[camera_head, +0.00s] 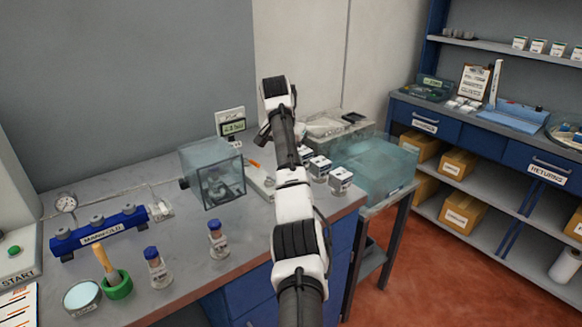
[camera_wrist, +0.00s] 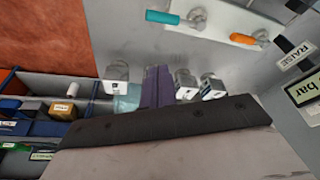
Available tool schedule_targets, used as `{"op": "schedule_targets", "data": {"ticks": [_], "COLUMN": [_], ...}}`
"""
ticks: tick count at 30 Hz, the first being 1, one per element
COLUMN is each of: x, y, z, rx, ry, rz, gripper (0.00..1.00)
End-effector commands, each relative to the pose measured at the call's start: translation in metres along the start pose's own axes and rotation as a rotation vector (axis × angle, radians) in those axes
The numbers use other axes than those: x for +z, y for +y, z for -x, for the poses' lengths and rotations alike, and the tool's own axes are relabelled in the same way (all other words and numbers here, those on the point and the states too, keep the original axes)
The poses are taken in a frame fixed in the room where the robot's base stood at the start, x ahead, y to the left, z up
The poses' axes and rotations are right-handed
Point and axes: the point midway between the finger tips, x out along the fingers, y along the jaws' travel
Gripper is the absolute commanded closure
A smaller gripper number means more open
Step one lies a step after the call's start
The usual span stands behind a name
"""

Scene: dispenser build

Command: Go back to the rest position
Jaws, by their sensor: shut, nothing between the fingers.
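My gripper (camera_head: 262,138) hangs from the end of my raised arm, above the back part of the grey workbench (camera_head: 190,275), in the head view. In the wrist view, its purple fingers (camera_wrist: 157,86) are together with nothing between them. Small white-labelled containers (camera_head: 341,178) stand on the bench to the right of my arm. Containers also show on both sides of the fingers in the wrist view (camera_wrist: 212,88). My arm hides part of the bench and whatever lies directly behind it.
A clear box (camera_head: 213,172) stands left of my arm. A blue manifold (camera_head: 100,232), a green mortar (camera_head: 117,285) and blue-capped bottles (camera_head: 218,240) are further left. A translucent bin (camera_head: 372,170) is on the right, before blue shelving (camera_head: 470,135). Red floor (camera_head: 450,285) is open at lower right.

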Motion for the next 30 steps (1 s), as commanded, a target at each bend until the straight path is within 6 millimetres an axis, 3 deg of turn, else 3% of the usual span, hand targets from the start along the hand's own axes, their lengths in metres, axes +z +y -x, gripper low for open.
{"op": "schedule_targets", "data": {"ticks": [12, 14, 17, 20, 23, 27, 30], "x": [0.000, 0.001, 0.004, 0.015, 0.040, 0.095, 0.148], "y": [-0.001, -0.008, -0.043, -0.103, -0.166, -0.234, -0.266], "z": [0.005, 0.004, 0.004, 0.016, 0.044, 0.098, 0.145], "rx": [0.000, -0.012, -0.079, -0.204, -0.355, -0.571, -0.732], "ry": [0.000, 0.021, 0.131, 0.323, 0.536, 0.815, 1.005], "rz": [0.000, 0.014, 0.085, 0.205, 0.331, 0.478, 0.559], "gripper": [1.00, 1.00, 1.00, 1.00, 1.00, 1.00, 1.00]}}
